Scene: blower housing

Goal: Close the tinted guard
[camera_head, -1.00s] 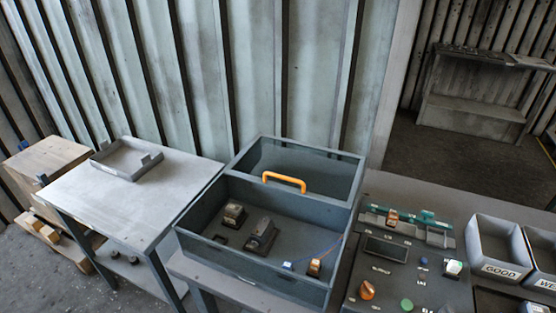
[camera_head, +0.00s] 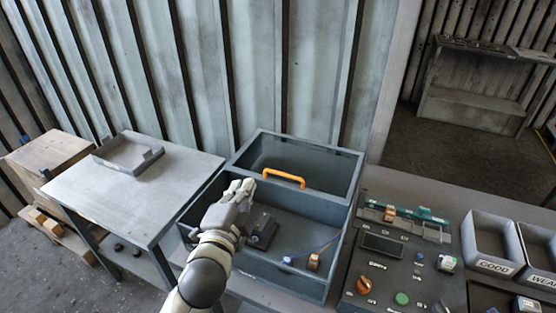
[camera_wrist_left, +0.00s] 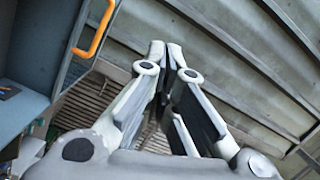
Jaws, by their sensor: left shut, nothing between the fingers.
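The tinted guard (camera_head: 318,162) is a dark see-through panel at the back of the grey housing (camera_head: 262,277). An orange handle (camera_head: 283,179) is at its front edge. The front of the housing is uncovered, with dark parts inside. My left gripper (camera_head: 246,186) is over the left part of the housing, left of the handle and apart from it in the picture. In the left wrist view, the gripper (camera_wrist_left: 166,50) is shut and empty, and the handle (camera_wrist_left: 96,30) shows at upper left. My right gripper is not in view.
A grey table with a shallow tray (camera_head: 128,158) stands left of the housing. A control panel (camera_head: 385,275) with knobs and buttons is to the right, then grey bins (camera_head: 492,238). A ribbed metal wall (camera_head: 190,80) rises behind.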

